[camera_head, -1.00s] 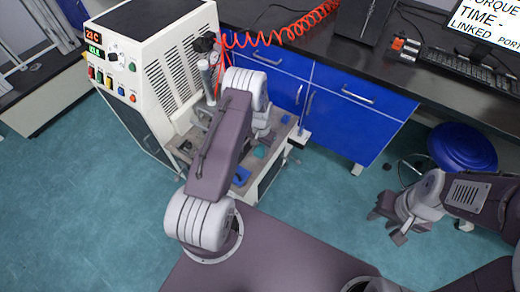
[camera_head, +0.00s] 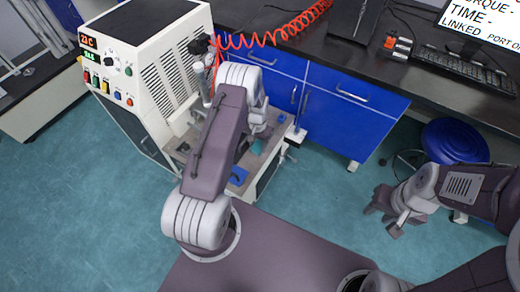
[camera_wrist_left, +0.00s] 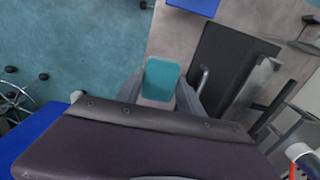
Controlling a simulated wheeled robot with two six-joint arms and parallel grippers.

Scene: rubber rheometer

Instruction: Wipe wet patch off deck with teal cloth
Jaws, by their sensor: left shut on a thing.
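The teal cloth (camera_wrist_left: 161,78) is between the fingers of my left gripper (camera_wrist_left: 160,92) in the left wrist view, and the gripper is shut on it. In the head view a small teal part of the cloth (camera_head: 257,147) shows under my left wrist, over the deck (camera_head: 272,138) beside the white machine. The grey deck also fills the middle of the wrist view (camera_wrist_left: 170,38). I cannot tell whether the cloth touches the deck. I cannot make out a wet patch; my arm hides part of the deck. My right gripper (camera_head: 384,222) is open and empty over the floor at the right.
The white machine (camera_head: 150,70) stands left of the deck. A blue object (camera_head: 238,176) lies at the deck's near side. A dark plate with a handle (camera_wrist_left: 222,65) is right of the cloth. A red coiled hose (camera_head: 270,36) hangs behind. Blue cabinets (camera_head: 350,115) stand behind.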

